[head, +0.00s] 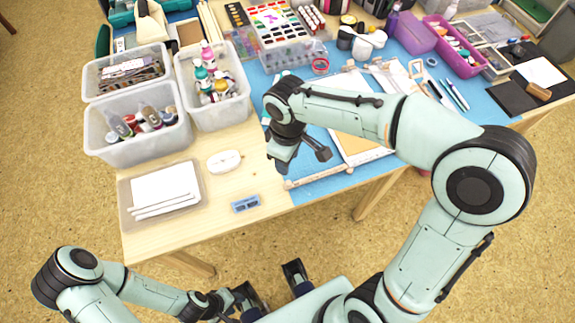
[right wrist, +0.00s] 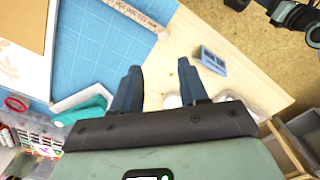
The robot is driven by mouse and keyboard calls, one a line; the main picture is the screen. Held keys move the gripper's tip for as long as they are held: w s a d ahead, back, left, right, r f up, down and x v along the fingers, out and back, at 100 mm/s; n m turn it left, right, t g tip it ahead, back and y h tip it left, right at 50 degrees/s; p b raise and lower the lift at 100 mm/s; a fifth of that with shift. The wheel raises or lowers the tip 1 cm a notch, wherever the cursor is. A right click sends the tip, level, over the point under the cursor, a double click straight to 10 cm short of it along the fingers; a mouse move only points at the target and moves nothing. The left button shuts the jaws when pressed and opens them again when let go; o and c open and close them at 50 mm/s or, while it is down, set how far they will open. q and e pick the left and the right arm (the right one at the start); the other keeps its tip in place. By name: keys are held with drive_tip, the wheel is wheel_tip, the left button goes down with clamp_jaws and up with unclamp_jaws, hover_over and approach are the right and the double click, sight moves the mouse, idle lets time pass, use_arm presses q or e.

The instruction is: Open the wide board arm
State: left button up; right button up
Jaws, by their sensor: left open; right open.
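A pale wooden strip (head: 335,171) with dark print lies along the front edge of the blue mat (head: 322,187); it shows at the top of the right wrist view (right wrist: 135,14). Behind it lies a tan board with white paper (head: 358,147), partly covered by my right arm. I cannot tell for sure which piece is the wide board arm. My right gripper (head: 300,155) is open and empty above the table, by the mat's left edge; its fingers (right wrist: 158,85) stand apart over bare wood. My left gripper (head: 271,287) is open and empty, low in front of the table.
Clear bins of bottles (head: 137,122) stand at left. A teal piece (right wrist: 88,110) lies beside the right gripper. Bare wood separates these.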

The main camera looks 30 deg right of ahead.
drive_tip(key=shift+r, duration=1.6)
